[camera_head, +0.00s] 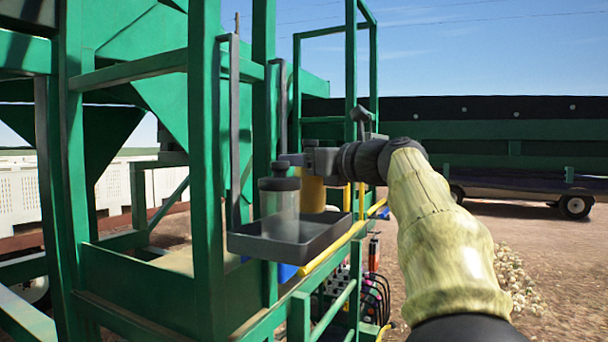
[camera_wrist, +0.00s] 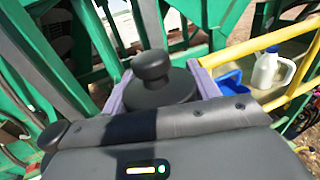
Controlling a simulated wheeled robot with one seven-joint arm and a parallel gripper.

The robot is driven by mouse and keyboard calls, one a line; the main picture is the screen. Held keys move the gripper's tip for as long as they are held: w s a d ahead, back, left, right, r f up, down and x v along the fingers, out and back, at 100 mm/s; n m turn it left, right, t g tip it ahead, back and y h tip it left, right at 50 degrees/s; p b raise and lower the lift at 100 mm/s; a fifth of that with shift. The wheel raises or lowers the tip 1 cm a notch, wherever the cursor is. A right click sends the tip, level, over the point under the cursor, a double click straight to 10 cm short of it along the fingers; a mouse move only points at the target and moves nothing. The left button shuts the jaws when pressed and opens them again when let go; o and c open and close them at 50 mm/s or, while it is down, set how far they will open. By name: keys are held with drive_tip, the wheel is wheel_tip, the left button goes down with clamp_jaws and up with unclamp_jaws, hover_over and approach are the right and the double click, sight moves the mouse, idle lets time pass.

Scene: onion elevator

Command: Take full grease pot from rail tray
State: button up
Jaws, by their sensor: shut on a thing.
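The full grease pot (camera_head: 313,194) shows a yellow body at the back of the dark rail tray (camera_head: 268,247) in the head view. My gripper (camera_head: 296,160) is shut on it near its top. In the wrist view its black lid and knob (camera_wrist: 155,85) sit between the purple fingertips of my gripper (camera_wrist: 162,86). I cannot tell whether its base touches the tray. A clear, empty-looking pot (camera_head: 280,212) with a dark lid stands upright in the tray, in front of the full pot and partly hiding it.
Green frame posts (camera_head: 205,150) stand close left of the tray. A yellow rail (camera_head: 335,248) runs along its right side. A white jug (camera_wrist: 265,70) stands near a blue container (camera_wrist: 229,80) in the wrist view. Open dirt ground lies to the right.

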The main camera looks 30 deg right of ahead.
drive_tip(key=b+v, duration=0.5)
drive_tip(key=v, duration=1.3)
